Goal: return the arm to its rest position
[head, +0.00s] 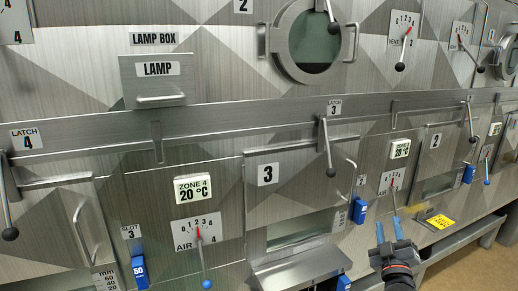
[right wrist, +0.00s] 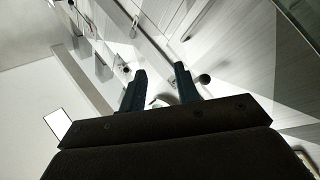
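My right gripper (head: 388,230) is low on the right side of the head view, in front of the panel. Its two blue-grey fingers point up and away, just below the air dial (head: 391,182) with the red pointer. The lever under that dial runs down to the fingers; whether they touch it I cannot tell. In the right wrist view the fingers (right wrist: 160,78) stand apart with a gap between them, and nothing is clearly held. My left gripper does not show.
The metal panel fills the view. A latch 3 lever (head: 328,150) hangs left of the gripper, and a blue tag (head: 360,210) is closer by. A door marked 3 (head: 268,174) has a protruding shelf (head: 300,272) below it.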

